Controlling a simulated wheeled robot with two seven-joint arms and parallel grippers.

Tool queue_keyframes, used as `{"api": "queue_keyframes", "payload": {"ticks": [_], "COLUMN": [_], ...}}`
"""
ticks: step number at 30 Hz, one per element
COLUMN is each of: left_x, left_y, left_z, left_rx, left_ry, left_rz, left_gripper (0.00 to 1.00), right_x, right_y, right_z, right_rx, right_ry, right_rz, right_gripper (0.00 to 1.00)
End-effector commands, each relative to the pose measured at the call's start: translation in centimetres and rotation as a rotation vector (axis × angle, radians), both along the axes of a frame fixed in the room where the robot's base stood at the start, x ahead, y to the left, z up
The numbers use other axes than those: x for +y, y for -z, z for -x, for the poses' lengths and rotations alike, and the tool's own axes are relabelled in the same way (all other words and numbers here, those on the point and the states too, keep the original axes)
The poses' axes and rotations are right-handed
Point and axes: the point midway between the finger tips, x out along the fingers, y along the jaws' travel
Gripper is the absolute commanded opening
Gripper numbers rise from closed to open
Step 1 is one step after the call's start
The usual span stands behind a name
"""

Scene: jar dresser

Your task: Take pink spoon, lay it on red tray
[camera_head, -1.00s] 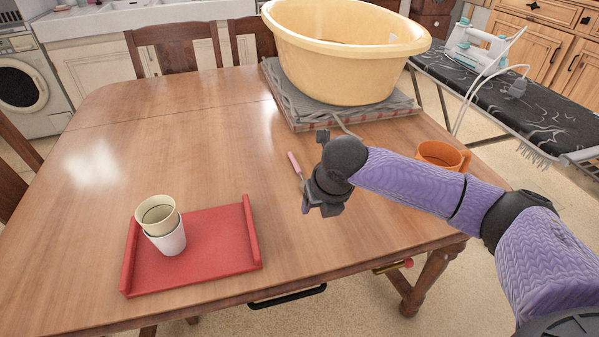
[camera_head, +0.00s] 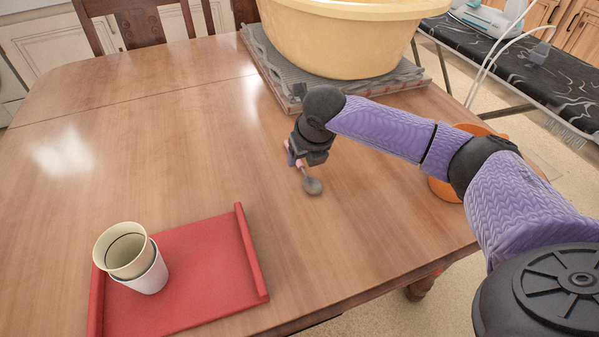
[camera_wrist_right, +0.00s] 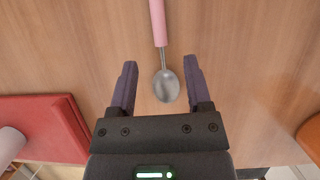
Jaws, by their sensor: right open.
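The pink spoon (camera_head: 312,186) lies on the wooden table, its grey bowl toward the front and its pink handle partly hidden by my right gripper. In the right wrist view the spoon's bowl (camera_wrist_right: 166,86) sits between the open fingers, with the pink handle running up out of the picture. My right gripper (camera_head: 292,158) is open over the spoon; its fingers also show in the right wrist view (camera_wrist_right: 158,80), apart from the spoon on both sides. The red tray (camera_head: 210,265) lies at the front left of the table. My left gripper is not in view.
Two stacked cups, a cream one (camera_head: 125,252) in a white one (camera_head: 152,277), stand on the tray's left part. Table between spoon and tray is clear.

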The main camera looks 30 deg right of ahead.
Motion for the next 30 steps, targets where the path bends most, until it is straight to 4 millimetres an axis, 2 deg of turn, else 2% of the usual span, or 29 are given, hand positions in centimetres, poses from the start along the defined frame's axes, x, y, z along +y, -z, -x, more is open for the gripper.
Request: {"api": "queue_keyframes", "payload": {"ticks": [1, 3, 6, 12, 14, 21, 30], "left_x": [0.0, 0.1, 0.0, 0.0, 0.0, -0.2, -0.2], "left_y": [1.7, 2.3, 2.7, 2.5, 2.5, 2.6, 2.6], "left_z": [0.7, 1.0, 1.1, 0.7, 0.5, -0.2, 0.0], "left_rx": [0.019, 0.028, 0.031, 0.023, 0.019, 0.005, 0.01], "left_ry": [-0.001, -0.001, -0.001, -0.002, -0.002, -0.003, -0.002], "left_rz": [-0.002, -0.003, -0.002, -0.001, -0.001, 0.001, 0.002], "left_gripper": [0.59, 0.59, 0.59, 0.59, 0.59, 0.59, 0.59], "right_x": [-0.2, -0.3, -0.4, -0.4, -0.4, -0.4, -0.4], "right_y": [2.1, 3.1, 3.6, 3.3, 3.3, 3.3, 3.3], "right_z": [-0.5, -1.0, -1.4, -1.4, -1.4, -1.4, -1.4], "right_rx": [0.007, 0.007, 0.003, 0.001, 0.001, 0.001, 0.001], "right_ry": [0.002, 0.001, -0.001, -0.001, -0.001, -0.001, -0.001], "right_rz": [-0.001, -0.001, 0.001, 0.001, 0.001, 0.001, 0.001], "right_gripper": [0.63, 0.63, 0.63, 0.63, 0.53, 0.02, 0.0]}}
